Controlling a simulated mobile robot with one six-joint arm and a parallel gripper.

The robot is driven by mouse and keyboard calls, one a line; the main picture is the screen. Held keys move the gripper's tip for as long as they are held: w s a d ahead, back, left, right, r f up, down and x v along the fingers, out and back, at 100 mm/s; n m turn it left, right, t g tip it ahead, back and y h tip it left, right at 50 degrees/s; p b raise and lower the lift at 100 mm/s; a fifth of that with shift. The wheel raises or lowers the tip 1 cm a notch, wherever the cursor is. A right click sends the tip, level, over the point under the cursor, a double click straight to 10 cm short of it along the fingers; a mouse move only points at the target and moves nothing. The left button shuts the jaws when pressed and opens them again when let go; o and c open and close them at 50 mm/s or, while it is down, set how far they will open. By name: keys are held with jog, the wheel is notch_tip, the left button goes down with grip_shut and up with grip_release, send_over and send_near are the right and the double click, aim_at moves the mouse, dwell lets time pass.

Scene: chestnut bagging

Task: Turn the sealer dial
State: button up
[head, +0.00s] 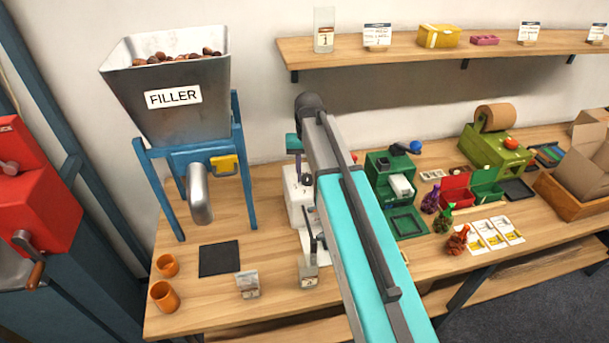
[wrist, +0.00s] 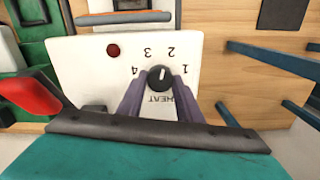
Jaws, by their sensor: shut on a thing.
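The sealer's white panel (wrist: 85,60) fills the middle of the wrist view, upside down, with the numbers 1 to 4 and the word HEAT. The black sealer dial (wrist: 160,79) sits among these marks. Its white line points up in the picture, roughly toward the 2. My gripper (wrist: 160,88) is shut on the dial, with a purple finger on each side. In the head view the white sealer (head: 297,190) stands on the bench, largely behind my arm. The dial is hidden there.
A dark red round spot (wrist: 113,50) is on the panel beside the dial. The filler (head: 172,100) stands left of the sealer, and a green machine (head: 397,195) stands close on its right. A shelf (head: 400,45) runs above.

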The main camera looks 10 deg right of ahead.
aim_at(308, 177)
jog(key=shift+s+m, duration=0.15)
jog(key=shift+m, duration=0.45)
jog(key=o, duration=1)
jog(key=shift+o, duration=0.2)
jog(key=shift+r, duration=0.1)
notch_tip(308, 177, up, 14)
jog(key=p, duration=0.5)
jog(key=shift+f, duration=0.2)
